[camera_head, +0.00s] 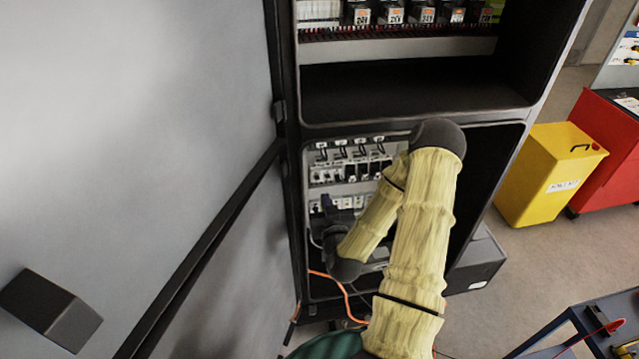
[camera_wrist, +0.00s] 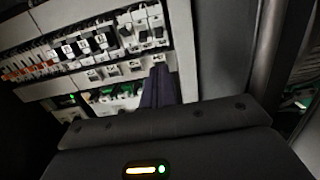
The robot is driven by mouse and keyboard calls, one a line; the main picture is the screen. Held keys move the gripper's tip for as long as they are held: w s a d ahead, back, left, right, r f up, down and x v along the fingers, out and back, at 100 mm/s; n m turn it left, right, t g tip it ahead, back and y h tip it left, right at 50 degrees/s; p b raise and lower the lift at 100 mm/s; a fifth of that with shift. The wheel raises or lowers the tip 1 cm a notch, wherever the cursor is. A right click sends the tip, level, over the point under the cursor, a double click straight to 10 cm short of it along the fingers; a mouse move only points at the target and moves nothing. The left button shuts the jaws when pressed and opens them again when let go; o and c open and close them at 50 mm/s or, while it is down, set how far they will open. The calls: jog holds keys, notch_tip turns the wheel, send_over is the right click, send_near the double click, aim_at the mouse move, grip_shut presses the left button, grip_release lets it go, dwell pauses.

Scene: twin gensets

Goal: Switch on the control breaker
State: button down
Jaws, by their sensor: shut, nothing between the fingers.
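The open cabinet's lower bay holds rows of small breakers (camera_head: 350,170) on a pale panel. The wrist view shows white breakers with dark levers (camera_wrist: 142,32) at the upper right and black-faced modules (camera_wrist: 86,46) left of them. A lower row of white modules (camera_wrist: 112,71) lies beside my fingertips. I cannot tell which one is the control breaker, nor read its lever position. My gripper (camera_wrist: 160,70) is shut and empty, its dark fingers pointing at the panel near the lower row's right end. Contact cannot be told. In the head view my gripper (camera_head: 328,204) and arm hide part of the panel.
A large grey cabinet door (camera_head: 150,120) stands open at the left. The upper bay holds several relays (camera_head: 422,14). Orange cable (camera_head: 342,290) hangs below the panel.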

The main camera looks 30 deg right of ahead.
aim_at(316, 176)
jog(key=p+x, duration=0.4)
jog(key=x, duration=0.7)
jog(key=shift+w+a, duration=0.15)
jog(key=shift+f+b, duration=0.2)
jog(key=shift+b, duration=0.35)
